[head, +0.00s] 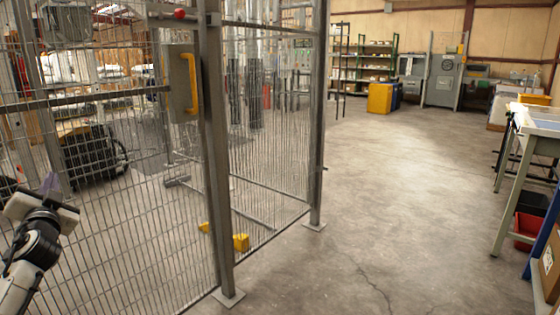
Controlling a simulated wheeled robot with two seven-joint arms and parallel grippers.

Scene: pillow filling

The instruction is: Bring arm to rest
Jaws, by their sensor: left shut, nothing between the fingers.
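My left arm (35,245) comes in at the lower left of the head view, white with dark joints. It is bent upward, in front of a wire mesh fence. My right arm and gripper are not in view.
The mesh fence (130,215) with steel posts (217,150) fills the left side. A workbench (540,125) stands at the right edge, with a red bin (525,232) below. Open concrete floor (400,190) lies between. Shelves (365,62) and a yellow bin (380,98) are farther back.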

